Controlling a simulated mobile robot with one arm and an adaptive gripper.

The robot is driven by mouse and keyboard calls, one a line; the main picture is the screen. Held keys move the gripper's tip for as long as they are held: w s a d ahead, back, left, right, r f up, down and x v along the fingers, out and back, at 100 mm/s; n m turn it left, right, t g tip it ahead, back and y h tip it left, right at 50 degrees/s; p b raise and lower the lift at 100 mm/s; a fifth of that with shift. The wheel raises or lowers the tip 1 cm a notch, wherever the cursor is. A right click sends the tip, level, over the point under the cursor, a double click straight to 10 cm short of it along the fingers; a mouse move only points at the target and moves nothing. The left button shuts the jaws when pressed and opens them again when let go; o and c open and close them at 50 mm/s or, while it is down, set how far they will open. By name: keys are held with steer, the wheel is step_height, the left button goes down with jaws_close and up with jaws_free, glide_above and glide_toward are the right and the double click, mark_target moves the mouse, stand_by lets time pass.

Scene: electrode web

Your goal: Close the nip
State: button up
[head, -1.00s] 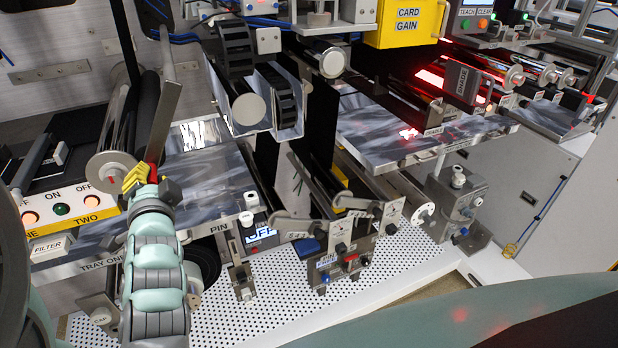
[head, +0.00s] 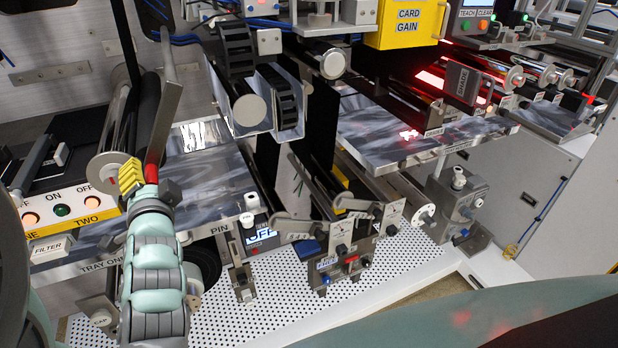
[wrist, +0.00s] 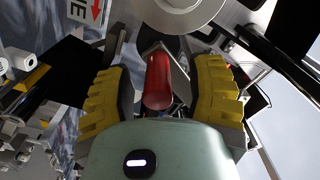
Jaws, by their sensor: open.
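A lever with a red grip (head: 152,172) hangs beside the rollers on the left of the head view; its flat metal arm (head: 164,120) runs up from the grip. In the wrist view the red grip (wrist: 158,80) stands between my two yellow-padded fingers, with visible gaps at both sides. My gripper (head: 139,176) is open at the lower end of the lever and does not hold it. The fingers also show in the wrist view (wrist: 160,68). The contact of the dark rollers (head: 145,115) behind the lever is partly hidden.
A button panel (head: 70,210) with ON and OFF lights is close at the left of my gripper. A shiny tray (head: 205,175) lies to the right. A roller end (head: 112,170) is just behind the fingers. A perforated white deck (head: 270,305) is below.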

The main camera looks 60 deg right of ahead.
steer(key=v, duration=1.2)
steer(key=shift+s+d, duration=0.1)
stand_by(0.5)
